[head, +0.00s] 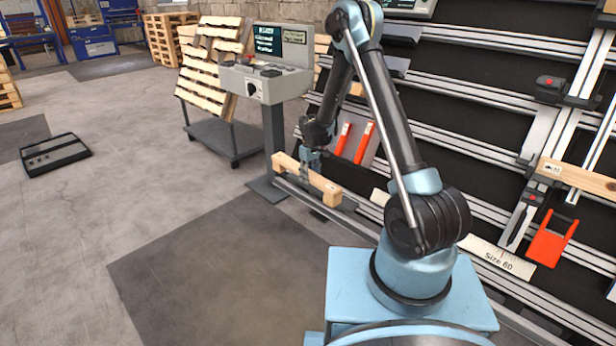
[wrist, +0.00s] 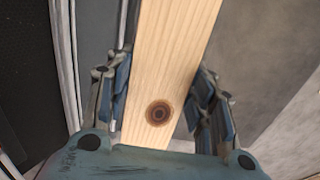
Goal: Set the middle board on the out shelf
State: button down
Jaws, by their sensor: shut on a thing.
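A light wooden board (head: 322,184) is held by my gripper (head: 309,160) near the lower left rails of the black rack. In the wrist view the board (wrist: 172,50) runs up between the fingers of my gripper (wrist: 166,95), with a dark knot near the palm. The gripper is shut on the board, one finger on each side. In the head view the board lies roughly level, close to the low rail; whether it touches the rail I cannot tell. Another wooden board (head: 578,178) sits on the rack at the right. Which is the middle board or the out shelf is not clear.
A grey control console (head: 262,80) on a post stands behind the gripper. Red-handled tools (head: 364,142) hang on the rack, and a red clamp part (head: 551,240) is at the right. A cart with leaning pallets (head: 215,65) stands behind. The floor at left is mostly clear.

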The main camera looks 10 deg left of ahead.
jog(key=shift+w+d+f, duration=0.25)
jog(key=shift+w+f, duration=0.05)
jog(key=shift+w, duration=0.2)
jog(key=shift+w+d+f, duration=0.2)
jog(key=shift+w+f, duration=0.1)
jog(key=shift+w, duration=0.15)
jog(key=shift+w+d+f, duration=1.1)
jog(key=shift+w, duration=0.25)
jog(key=shift+w+d+f, duration=1.05)
jog(key=shift+w+f, duration=0.05)
jog(key=shift+w, duration=0.25)
jog(key=shift+w+d+f, duration=1.1)
jog(key=shift+w, duration=0.25)
jog(key=shift+f, duration=0.4)
jog(key=c, duration=0.7)
grip_release()
jog(key=shift+f, duration=0.1)
jog(key=shift+r, duration=0.25)
